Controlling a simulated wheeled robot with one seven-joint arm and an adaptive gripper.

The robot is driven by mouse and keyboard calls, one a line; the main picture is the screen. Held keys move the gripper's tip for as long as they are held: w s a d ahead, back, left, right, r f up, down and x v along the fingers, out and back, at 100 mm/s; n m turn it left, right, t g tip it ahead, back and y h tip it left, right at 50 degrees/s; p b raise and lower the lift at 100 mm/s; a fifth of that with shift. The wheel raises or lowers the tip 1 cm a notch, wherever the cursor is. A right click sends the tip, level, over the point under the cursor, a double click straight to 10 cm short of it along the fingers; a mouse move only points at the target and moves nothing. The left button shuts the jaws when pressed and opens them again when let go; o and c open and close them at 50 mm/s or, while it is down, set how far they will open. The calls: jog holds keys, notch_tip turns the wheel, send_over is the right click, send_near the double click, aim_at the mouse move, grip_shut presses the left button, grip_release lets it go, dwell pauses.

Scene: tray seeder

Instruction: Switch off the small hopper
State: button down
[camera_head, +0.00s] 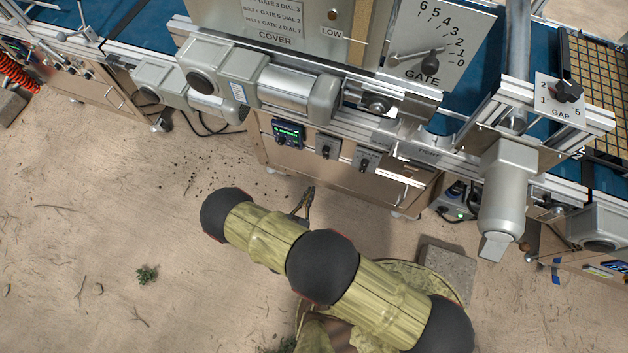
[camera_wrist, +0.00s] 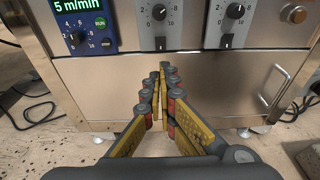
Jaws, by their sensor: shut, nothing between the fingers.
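No label reading small hopper is legible. In the wrist view, two grey control boxes sit on the cabinet front. The left box (camera_wrist: 140,14) and the right box (camera_wrist: 208,30) each have a 0–10 dial and a small switch below it. The left switch (camera_wrist: 160,43) and right switch (camera_wrist: 225,41) are too small to read for on or off. The boxes also show in the head view, left (camera_head: 328,146) and right (camera_head: 367,160). My gripper (camera_wrist: 165,72) is shut and empty, apart from the cabinet and below the boxes in the wrist picture. In the head view my arm partly hides it (camera_head: 308,191).
A blue drive panel (camera_wrist: 82,22) left of the boxes reads 5 m/min, with RUN and STOP buttons. A round steel button (camera_wrist: 293,14) and a door handle (camera_wrist: 276,84) are at right. A gate dial (camera_head: 433,58) and motor (camera_head: 506,185) project above. Open floor lies left.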

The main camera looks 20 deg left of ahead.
jog(key=b, duration=0.4)
send_near(325, 157)
jog(key=w+f, duration=0.3)
jog(key=w, duration=0.2)
jog(key=shift+w+d+r, duration=0.15)
jog(key=shift+w+d, duration=0.05)
jog(key=shift+w, duration=0.35)
jog(key=shift+w+r+g+p, duration=0.4)
jog(key=shift+r+g+p, duration=0.15)
jog(key=shift+p, duration=0.45)
jog(key=shift+f+g, duration=0.25)
jog(key=shift+f, duration=0.2)
jog(key=shift+r, duration=0.2)
jog(key=shift+r+p, duration=0.4)
jog(key=shift+r, duration=0.25)
